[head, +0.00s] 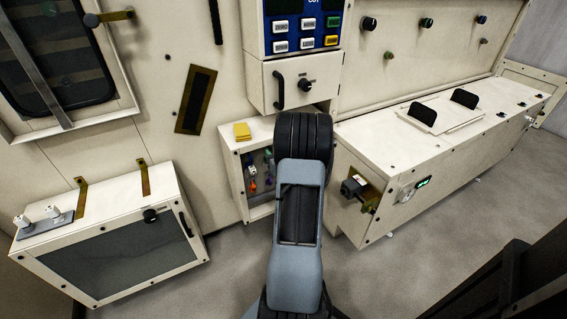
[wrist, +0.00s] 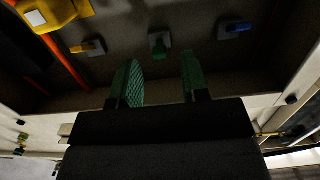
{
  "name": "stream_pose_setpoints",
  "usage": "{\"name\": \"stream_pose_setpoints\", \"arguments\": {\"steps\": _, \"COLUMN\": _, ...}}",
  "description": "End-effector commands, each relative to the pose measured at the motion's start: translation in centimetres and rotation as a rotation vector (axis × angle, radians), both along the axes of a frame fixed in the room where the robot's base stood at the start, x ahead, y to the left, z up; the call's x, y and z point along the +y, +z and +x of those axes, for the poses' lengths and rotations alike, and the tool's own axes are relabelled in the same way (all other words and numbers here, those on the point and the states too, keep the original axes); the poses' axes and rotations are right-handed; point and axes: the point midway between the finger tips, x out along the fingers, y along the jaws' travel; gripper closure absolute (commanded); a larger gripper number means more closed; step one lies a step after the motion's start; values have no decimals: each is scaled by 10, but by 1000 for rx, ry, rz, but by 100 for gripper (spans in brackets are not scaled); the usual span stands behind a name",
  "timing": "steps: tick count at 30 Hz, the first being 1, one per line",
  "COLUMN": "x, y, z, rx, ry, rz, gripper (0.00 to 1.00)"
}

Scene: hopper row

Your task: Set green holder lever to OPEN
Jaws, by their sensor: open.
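The green holder lever (wrist: 158,46) sits on a small grey plate in the wrist view, on the dark inner panel of a low cabinet. My gripper (wrist: 161,78) is open, its two green-padded fingers spread below the lever in the picture. The lever lies in line with the gap between them, beyond the fingertips. I see no contact. A yellow-orange lever (wrist: 92,47) is to its left and a blue lever (wrist: 236,28) to its right, each on a similar plate. In the head view my arm hides the gripper and part of the cabinet opening.
The open cabinet (head: 233,170) has a pale frame around its opening. A yellow block (wrist: 52,12) and an orange-red rod (wrist: 66,62) are at upper left in the wrist view. A long pale bench (head: 400,150) stands right of the cabinet, and a glass-fronted box (head: 120,255) left. Grey floor lies between.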

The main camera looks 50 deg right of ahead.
Motion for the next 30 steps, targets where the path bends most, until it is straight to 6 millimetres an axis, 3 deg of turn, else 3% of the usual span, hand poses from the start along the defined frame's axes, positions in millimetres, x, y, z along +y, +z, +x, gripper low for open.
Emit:
{"name": "stream_pose_setpoints", "arguments": {"steps": 9, "x": 24, "y": 9, "z": -61, "rx": 1, "ry": -4, "rz": 0, "gripper": 58}}
{"name": "stream_pose_setpoints", "arguments": {"steps": 15, "x": 35, "y": 11, "z": -87, "rx": 1, "ry": -1, "rz": -1, "gripper": 58}}
{"name": "stream_pose_setpoints", "arguments": {"steps": 21, "x": 41, "y": 12, "z": -99, "rx": 0, "ry": 1, "rz": -1, "gripper": 58}}
{"name": "stream_pose_setpoints", "arguments": {"steps": 30, "x": 41, "y": 12, "z": -101, "rx": 0, "ry": 1, "rz": -1, "gripper": 58}}
